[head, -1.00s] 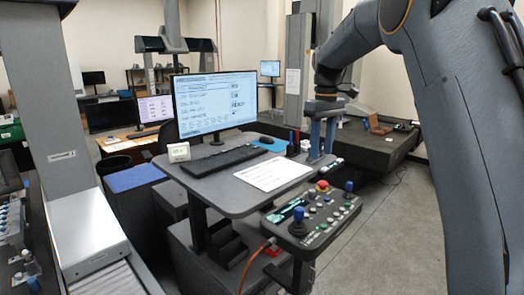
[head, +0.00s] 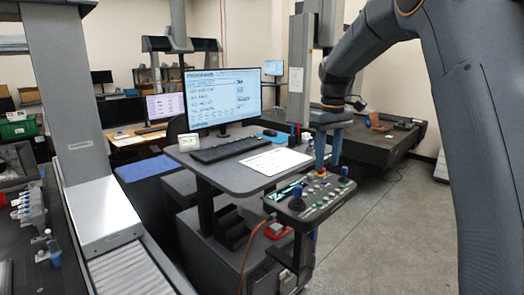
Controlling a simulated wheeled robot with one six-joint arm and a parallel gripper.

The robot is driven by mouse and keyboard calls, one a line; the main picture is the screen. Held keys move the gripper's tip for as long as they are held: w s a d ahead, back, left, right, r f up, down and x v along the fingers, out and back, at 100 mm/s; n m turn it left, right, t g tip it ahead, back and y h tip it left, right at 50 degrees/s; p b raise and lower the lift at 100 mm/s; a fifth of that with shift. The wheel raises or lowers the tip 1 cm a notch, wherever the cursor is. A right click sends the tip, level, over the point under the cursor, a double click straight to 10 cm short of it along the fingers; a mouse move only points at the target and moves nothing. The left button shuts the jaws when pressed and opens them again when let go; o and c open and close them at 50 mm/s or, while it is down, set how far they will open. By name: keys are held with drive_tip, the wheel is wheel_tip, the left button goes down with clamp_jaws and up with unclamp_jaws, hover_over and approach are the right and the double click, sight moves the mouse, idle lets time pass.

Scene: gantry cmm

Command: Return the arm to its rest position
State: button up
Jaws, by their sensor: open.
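My arm comes in from the upper right in the head view and bends down at its wrist. My gripper (head: 328,164) points straight down with its two blue-grey fingers apart and nothing between them. Its fingertips appear over the back part of the control panel (head: 318,207), close to the red button (head: 321,173). I cannot tell whether they touch anything.
A desk (head: 215,176) holds a monitor (head: 222,98), a keyboard (head: 229,150), a white sheet (head: 275,161) and a small display (head: 183,149). A grey machine column (head: 70,110) stands at left. A dark table (head: 375,146) stands behind. Open floor (head: 400,235) lies right.

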drive_tip(key=s+f+m+t+b, duration=0.1)
drive_tip(key=s+f+m+b, duration=0.4)
drive_tip(key=s+f, duration=2.1)
drive_tip(key=s+b, duration=0.1)
drive_tip(key=b, duration=0.3)
drive_tip(key=shift+s+a+f+m+b, duration=0.15)
drive_tip(key=shift+s+f+m+b, duration=0.1)
drive_tip(key=shift+s+m+b, duration=0.15)
